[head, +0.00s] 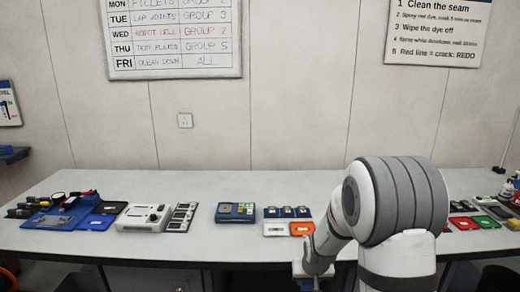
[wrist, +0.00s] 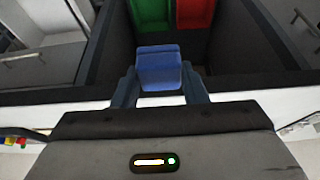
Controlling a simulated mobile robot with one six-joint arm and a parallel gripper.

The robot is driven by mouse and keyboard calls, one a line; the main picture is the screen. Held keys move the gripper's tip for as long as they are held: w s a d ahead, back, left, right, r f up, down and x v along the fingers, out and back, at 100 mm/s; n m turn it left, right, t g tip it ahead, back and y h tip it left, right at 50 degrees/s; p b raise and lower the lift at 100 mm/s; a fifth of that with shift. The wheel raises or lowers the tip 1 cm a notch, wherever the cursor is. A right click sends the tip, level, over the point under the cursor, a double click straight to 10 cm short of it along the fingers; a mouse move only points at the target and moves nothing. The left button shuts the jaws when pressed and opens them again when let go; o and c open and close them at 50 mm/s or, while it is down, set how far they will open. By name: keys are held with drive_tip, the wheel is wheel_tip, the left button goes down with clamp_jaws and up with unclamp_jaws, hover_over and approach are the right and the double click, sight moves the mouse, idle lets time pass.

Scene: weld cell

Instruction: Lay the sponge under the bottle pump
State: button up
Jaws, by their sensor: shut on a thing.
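In the wrist view my gripper (wrist: 159,84) is shut on a blue block-like piece (wrist: 158,68), which looks to be the sponge. It sits between the two fingers, above green and red trays. In the head view my arm covers the middle right of the bench, and the sponge cannot be made out there.
The long grey bench (head: 190,187) carries a blue tool tray (head: 62,219) at left, a white device (head: 143,216), a blue-grey device (head: 236,212) and small orange-and-white trays (head: 301,228). Green and red trays (head: 483,222) lie at right. Bare bench shows along the back.

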drive_tip(key=s+f, duration=0.5)
drive_tip(key=f, duration=0.3)
drive_tip(key=shift+s, duration=0.35)
